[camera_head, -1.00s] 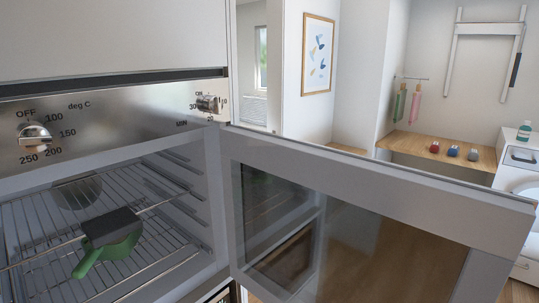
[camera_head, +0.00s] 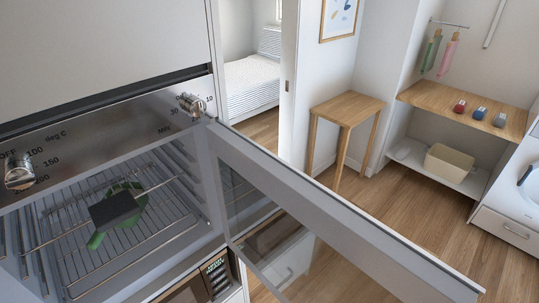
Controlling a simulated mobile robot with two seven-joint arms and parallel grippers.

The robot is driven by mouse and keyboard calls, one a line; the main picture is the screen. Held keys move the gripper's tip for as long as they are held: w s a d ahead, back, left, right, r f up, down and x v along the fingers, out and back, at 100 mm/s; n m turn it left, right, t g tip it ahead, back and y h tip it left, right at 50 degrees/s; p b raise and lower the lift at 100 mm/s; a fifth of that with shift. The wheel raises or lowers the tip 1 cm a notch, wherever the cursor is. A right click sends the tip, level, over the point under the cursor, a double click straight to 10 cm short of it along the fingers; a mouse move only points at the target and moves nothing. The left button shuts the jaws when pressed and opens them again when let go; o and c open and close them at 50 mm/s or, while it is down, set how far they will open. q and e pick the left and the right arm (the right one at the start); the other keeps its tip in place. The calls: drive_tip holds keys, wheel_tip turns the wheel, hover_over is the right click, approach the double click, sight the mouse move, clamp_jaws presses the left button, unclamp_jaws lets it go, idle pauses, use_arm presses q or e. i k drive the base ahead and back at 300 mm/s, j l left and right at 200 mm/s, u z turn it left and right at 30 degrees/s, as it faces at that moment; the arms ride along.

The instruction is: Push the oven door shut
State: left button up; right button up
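The oven (camera_head: 110,122) is at the left, with two knobs on its steel panel. Its door (camera_head: 322,203) stands wide open, hinged at the right side of the opening and swung out towards the lower right. A dark window fills much of the door's inner face. Inside, a green pan-like item with a dark flat part (camera_head: 118,208) is on the wire rack (camera_head: 75,240). Neither of my grippers shows in the view.
Another appliance with a display (camera_head: 216,268) sits below the oven. A small wooden table (camera_head: 348,108) stands beyond the door. A wooden shelf (camera_head: 440,99) bears several small coloured items, with a beige bin (camera_head: 449,166) below. Wooden floor (camera_head: 400,215) is clear between.

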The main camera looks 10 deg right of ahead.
sight(304, 241)
drive_tip(key=i+l+u, duration=0.15)
drive_tip(key=l+u, duration=0.25)
drive_tip(key=l, duration=0.2)
drive_tip(key=l+u, duration=0.4)
drive_tip(key=l, duration=0.2)
drive_tip(key=l+u, duration=0.45)
drive_tip(key=l, duration=0.15)
drive_tip(key=k+l+u, duration=0.15)
drive_tip(key=l+u, duration=0.25)
drive_tip(key=l, duration=0.2)
drive_tip(key=k, duration=0.35)
